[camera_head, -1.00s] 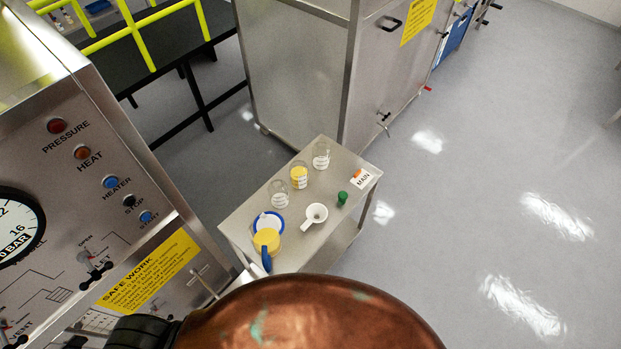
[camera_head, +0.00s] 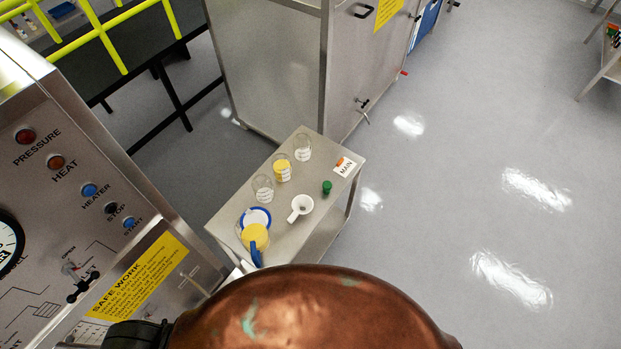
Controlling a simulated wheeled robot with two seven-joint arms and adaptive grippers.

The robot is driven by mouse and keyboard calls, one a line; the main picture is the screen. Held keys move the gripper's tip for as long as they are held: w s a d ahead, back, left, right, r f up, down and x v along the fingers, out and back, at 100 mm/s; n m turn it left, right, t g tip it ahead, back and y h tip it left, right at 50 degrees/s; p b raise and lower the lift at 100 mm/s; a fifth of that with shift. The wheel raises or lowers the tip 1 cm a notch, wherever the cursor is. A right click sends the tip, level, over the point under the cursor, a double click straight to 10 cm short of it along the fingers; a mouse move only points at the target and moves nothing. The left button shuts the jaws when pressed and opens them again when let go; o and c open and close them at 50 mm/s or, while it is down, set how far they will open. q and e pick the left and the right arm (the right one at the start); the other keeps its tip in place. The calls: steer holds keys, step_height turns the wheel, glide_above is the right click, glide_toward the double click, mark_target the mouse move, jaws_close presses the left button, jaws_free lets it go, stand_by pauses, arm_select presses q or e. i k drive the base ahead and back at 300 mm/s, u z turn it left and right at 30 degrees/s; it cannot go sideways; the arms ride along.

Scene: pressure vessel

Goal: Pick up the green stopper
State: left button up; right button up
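The green stopper (camera_head: 327,187) is small and stands on the right part of the grey metal trolley top (camera_head: 318,224), beside a white funnel (camera_head: 301,206). Neither of my grippers shows in the head view. Nothing touches the stopper.
A large copper vessel (camera_head: 310,312) fills the front. A control panel (camera_head: 75,220) stands left, a steel cabinet (camera_head: 268,60) behind. Open floor lies right.

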mark_target(327, 185)
steer(key=u, duration=2.9)
steer(key=k, duration=1.55)
steer(key=z, duration=1.05)
steer(key=i, duration=1)
